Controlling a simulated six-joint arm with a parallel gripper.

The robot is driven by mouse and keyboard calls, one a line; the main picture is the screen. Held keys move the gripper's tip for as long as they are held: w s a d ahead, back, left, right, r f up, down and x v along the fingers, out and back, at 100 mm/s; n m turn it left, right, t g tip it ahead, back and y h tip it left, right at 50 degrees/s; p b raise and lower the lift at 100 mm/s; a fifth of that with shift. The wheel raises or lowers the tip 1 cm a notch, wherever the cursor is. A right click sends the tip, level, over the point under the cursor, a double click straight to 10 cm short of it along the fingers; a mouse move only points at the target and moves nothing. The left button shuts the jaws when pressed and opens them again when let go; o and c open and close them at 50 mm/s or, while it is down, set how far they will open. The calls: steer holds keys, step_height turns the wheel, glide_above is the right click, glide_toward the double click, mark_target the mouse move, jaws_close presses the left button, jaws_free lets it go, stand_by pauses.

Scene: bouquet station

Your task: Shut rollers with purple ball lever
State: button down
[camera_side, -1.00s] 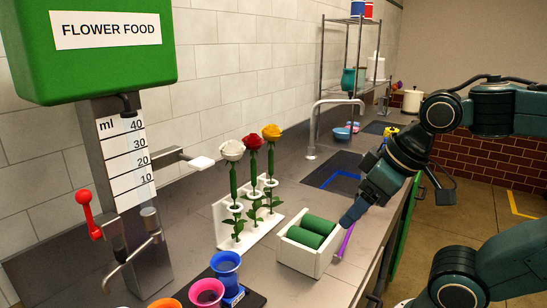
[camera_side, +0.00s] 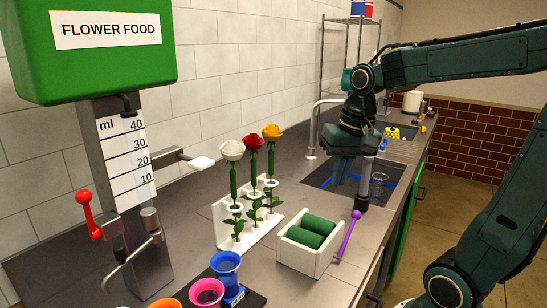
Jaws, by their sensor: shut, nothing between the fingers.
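The two green rollers (camera_side: 311,232) lie side by side in a white open-topped box (camera_side: 308,260) on the counter. They look close together, but I cannot tell whether they touch. The purple ball lever (camera_side: 348,236) is at the box's right side, its rod leaning up and to the right with the ball at the top. My gripper (camera_side: 359,198) points down behind the lever, near the sink, shut and empty. It looks apart from the lever; its fingertips are small and dark here.
A white rack with white, red and yellow roses (camera_side: 254,148) stands left of the box. Coloured cups (camera_side: 226,266) stand at the front. A clear glass (camera_side: 379,188) is near the sink's right side. A green flower food dispenser (camera_side: 95,45) with a red lever is at left.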

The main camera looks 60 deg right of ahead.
steer(key=d+f+m+g+y, duration=0.1)
steer(key=d+f+m, duration=0.2)
steer(key=d, duration=0.4)
steer(key=s+d+f+m+g+y, duration=0.1)
steer(key=d+f+m, duration=0.2)
steer(key=d+m, duration=0.2)
steer(key=d+f+m+g+y, duration=0.1)
steer(key=d+f+m, duration=0.2)
steer(key=d, duration=0.8)
steer(key=shift+s+f+m+y, duration=0.15)
steer(key=shift+f+m+y, duration=0.15)
steer(key=shift+f+m, duration=0.15)
steer(key=shift+a+f, duration=0.1)
steer(key=shift+f, duration=0.1)
steer(key=x, duration=1)
steer(key=shift+w+a+r, duration=0.15)
steer(key=shift+a+r, duration=0.3)
steer(key=shift+a, duration=0.05)
steer(key=shift+w+a+r, duration=0.15)
steer(key=shift+a+r, duration=0.3)
steer(key=shift+a, duration=0.05)
steer(key=shift+w+a+r, duration=0.1)
steer(key=shift+a+r, duration=0.25)
steer(key=shift+a, duration=0.15)
